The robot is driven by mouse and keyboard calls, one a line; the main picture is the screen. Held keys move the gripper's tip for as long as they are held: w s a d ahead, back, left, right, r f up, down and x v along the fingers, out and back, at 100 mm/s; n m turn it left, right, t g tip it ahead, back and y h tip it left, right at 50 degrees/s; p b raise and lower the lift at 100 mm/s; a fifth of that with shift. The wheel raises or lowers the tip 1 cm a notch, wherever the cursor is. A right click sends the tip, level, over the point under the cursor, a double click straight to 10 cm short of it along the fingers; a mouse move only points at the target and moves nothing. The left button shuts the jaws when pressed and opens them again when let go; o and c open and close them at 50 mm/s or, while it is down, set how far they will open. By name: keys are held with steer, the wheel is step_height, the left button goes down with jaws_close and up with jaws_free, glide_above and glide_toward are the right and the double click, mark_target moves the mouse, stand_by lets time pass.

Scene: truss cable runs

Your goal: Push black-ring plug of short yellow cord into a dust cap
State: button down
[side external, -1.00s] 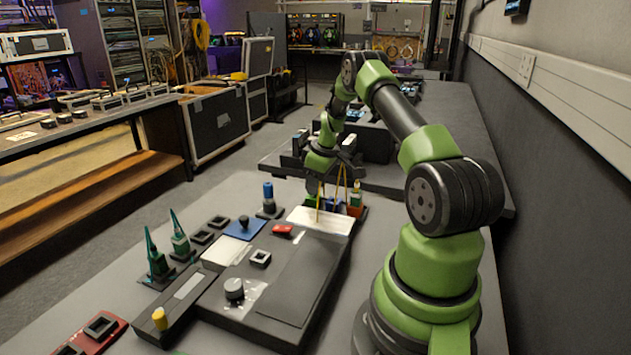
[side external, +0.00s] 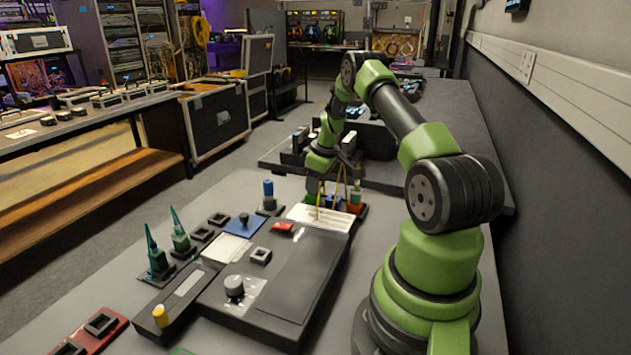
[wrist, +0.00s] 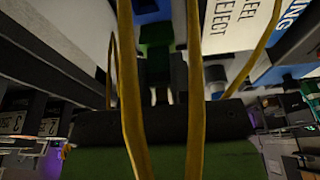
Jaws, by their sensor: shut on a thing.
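My gripper (side external: 314,193) points down over the far end of the work table, beside the white card. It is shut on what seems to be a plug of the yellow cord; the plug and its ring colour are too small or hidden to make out. The yellow cord (side external: 346,177) rises in thin loops beside the gripper. In the wrist view the cord (wrist: 195,90) crosses in front as long strands, with a green part (wrist: 155,42) beyond. Small blue (side external: 335,202) and orange-based (side external: 355,205) pieces stand right of the gripper; I cannot tell which is a dust cap.
A white printed card (side external: 319,217) lies just in front of the gripper. A dark grey box (side external: 290,285) with a knob (side external: 234,286) fills the table's middle. A blue-topped post (side external: 268,190) stands to the left, and green cones (side external: 179,232) stand further left.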

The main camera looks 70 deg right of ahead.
stand_by(0.6)
steer(key=c, duration=0.9)
jaws_free()
steer(key=shift+w+v, duration=0.2)
steer(key=shift+v, duration=0.6)
steer(key=shift+w+v, duration=0.2)
steer(key=shift+v, duration=0.6)
steer(key=shift+w+v, duration=0.2)
steer(key=shift+v, duration=0.6)
steer(key=shift+r, duration=0.15)
steer(key=shift+w+v, duration=0.25)
steer(key=shift+v, duration=0.7)
steer(key=shift+w+v, duration=0.2)
steer(key=shift+v, duration=0.75)
steer(key=shift+a+r, duration=0.1)
steer(key=shift+r, duration=0.15)
